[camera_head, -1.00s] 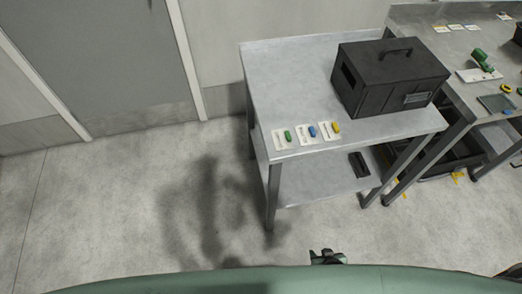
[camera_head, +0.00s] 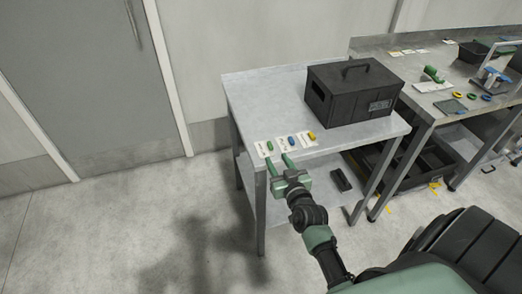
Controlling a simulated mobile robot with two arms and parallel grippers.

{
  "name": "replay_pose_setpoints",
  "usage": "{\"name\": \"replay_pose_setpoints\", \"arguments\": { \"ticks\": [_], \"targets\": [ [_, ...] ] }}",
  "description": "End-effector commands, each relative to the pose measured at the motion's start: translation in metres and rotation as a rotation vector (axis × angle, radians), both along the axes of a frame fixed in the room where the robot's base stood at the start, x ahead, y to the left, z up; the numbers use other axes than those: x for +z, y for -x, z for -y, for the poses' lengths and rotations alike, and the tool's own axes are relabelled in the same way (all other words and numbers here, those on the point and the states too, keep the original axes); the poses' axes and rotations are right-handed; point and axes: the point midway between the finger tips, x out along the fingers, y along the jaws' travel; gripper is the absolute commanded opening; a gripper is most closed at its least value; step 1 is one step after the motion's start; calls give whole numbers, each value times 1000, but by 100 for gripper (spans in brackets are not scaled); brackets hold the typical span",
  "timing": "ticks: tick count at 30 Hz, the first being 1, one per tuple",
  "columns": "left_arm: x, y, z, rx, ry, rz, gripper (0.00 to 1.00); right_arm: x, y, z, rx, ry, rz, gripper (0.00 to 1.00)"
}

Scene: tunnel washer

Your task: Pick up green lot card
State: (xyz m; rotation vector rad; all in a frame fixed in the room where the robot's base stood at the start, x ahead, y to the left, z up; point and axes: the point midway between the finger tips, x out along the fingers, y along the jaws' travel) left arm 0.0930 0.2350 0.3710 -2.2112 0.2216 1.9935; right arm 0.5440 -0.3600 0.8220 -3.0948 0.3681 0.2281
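The green lot card (camera_head: 262,149), a white card with a green piece (camera_head: 270,145) on it, lies at the front left of the near metal table (camera_head: 252,95). A card with a blue piece (camera_head: 291,141) and one with a yellow piece (camera_head: 311,136) lie to its right. My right gripper (camera_head: 278,159) is at the table's front edge, fingers spread and pointing toward the green and blue cards. It looks empty, and I cannot tell whether it touches a card. My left gripper is not in view.
A black box with a handle (camera_head: 353,93) stands on the same table, behind and right of the cards. A second bench (camera_head: 430,65) with small items adjoins at the right. A dark object (camera_head: 341,180) lies on the lower shelf. The floor at left is clear.

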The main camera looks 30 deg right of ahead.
Motion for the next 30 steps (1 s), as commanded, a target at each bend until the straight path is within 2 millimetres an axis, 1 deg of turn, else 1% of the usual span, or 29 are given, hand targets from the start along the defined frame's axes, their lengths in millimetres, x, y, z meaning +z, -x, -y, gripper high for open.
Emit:
{"name": "replay_pose_setpoints", "arguments": {
  "ticks": [1, 5, 9, 12, 16, 21, 22, 23, 24, 26, 30],
  "targets": [
    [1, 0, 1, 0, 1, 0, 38, 0, -7, 2, 0, 0, 1, 39],
    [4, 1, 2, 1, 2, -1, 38, 3, -21, 6, 0, -2, 1, 39],
    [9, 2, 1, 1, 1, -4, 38, 6, -43, 13, 0, -1, 0, 39],
    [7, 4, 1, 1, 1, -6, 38, 1, -54, 15, 0, -1, -1, 39],
    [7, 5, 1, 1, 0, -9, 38, 0, -60, 17, -1, 1, -1, 39],
    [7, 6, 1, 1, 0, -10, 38, 0, -60, 17, -1, 0, -2, 39],
    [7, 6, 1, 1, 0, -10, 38, 0, -60, 17, 0, 0, -2, 36],
    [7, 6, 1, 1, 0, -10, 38, -1, -60, 17, 0, 0, -2, 28],
    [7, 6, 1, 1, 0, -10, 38, -1, -60, 17, 0, 0, -2, 17],
    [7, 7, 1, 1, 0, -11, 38, -1, -60, 17, 0, 0, -2, 0],
    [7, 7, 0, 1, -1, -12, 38, -1, -60, 17, 0, 0, -2, 0]
  ]
}}
